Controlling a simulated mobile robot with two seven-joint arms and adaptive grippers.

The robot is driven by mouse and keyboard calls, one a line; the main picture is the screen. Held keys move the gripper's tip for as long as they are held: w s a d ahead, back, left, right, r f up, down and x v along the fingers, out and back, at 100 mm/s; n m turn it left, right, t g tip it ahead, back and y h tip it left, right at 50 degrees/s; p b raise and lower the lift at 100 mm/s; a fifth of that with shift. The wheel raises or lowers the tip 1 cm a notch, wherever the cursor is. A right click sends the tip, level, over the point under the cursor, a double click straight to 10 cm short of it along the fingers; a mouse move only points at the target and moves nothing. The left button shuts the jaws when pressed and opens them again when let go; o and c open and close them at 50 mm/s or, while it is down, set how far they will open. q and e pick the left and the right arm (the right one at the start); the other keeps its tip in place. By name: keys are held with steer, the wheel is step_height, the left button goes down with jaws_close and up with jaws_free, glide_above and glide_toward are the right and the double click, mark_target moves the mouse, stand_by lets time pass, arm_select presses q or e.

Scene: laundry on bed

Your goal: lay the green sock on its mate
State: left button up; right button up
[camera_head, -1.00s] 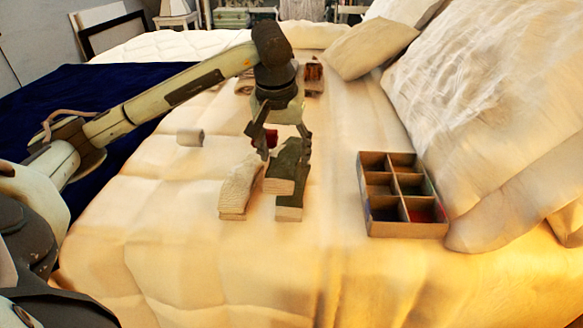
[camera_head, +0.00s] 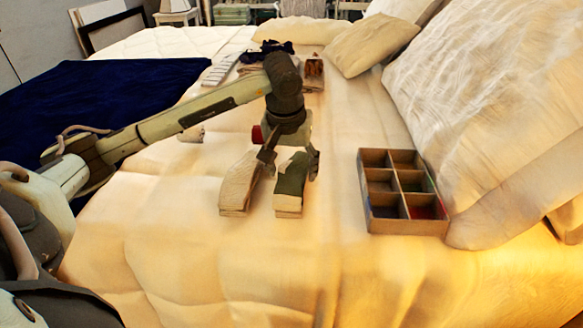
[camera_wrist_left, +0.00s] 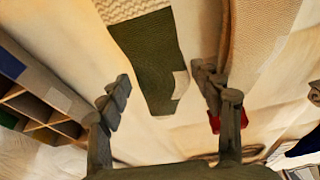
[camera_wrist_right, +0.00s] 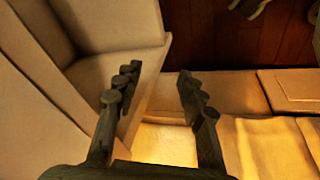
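The green sock (camera_head: 293,176) lies flat on the bed with its pale cuff toward the near side. It appears to rest on its mate, as one thick stack; the lower layer is mostly hidden. The left wrist view shows the green sock (camera_wrist_left: 150,50) with a pale heel patch, between the fingers. My left gripper (camera_head: 289,165) is open and low over the far end of the stack. In its wrist view the gripper (camera_wrist_left: 163,82) has a gap on both sides of the sock. My right gripper (camera_wrist_right: 155,78) is open and empty, outside the head view.
A cream sock stack (camera_head: 237,187) lies close left of the green one. A compartment box (camera_head: 366,205) stands to the right. A red item (camera_head: 257,134) and a rolled pale item (camera_head: 192,135) lie behind. Bed in front is clear.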

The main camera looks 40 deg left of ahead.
mark_target(289, 182)
arm_select(q)
steer(key=shift+o, duration=1.3)
arm_select(e)
steer(key=shift+w+r, duration=0.1)
steer(key=shift+r, duration=0.05)
arm_select(q)
steer(key=v, duration=1.2)
steer(key=shift+p, duration=0.4)
arm_select(e)
step_height(289, 182, down, 2)
steer(key=shift+f, duration=0.15)
arm_select(q)
steer(key=shift+d+r, duration=0.1)
steer(key=shift+d, duration=0.05)
